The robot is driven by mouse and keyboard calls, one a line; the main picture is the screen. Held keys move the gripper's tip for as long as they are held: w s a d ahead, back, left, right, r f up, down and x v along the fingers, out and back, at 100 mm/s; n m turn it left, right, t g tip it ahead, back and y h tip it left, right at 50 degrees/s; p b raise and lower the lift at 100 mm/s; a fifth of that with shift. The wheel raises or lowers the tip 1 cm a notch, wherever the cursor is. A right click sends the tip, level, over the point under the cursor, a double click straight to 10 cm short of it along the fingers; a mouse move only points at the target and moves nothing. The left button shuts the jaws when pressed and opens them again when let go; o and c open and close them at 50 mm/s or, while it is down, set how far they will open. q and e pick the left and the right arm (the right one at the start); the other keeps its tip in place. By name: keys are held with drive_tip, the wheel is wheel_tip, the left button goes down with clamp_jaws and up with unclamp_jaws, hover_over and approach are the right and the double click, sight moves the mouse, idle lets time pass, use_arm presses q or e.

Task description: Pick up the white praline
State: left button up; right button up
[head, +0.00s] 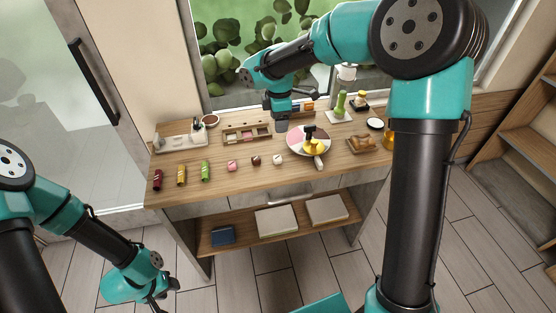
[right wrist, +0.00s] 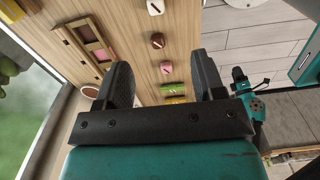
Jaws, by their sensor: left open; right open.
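My left gripper (head: 158,302) is open, low in front of the table at left.
A compartmented wooden box (head: 230,138) stands behind the pralines. A round plate (head: 295,140) with a gold-coloured object is to the right. The table's front strip is clear.

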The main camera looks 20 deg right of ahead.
hover_over(278, 157)
drive_tip(key=f, duration=1.2)
drive_tip(key=shift+s, duration=0.35)
drive_tip(key=shift+w+f, duration=0.2)
drive_tip(key=shift+f, duration=1.1)
drive_tip(key=shift+w+f, duration=0.2)
drive_tip(key=shift+f, duration=1.1)
drive_tip(key=c, duration=1)
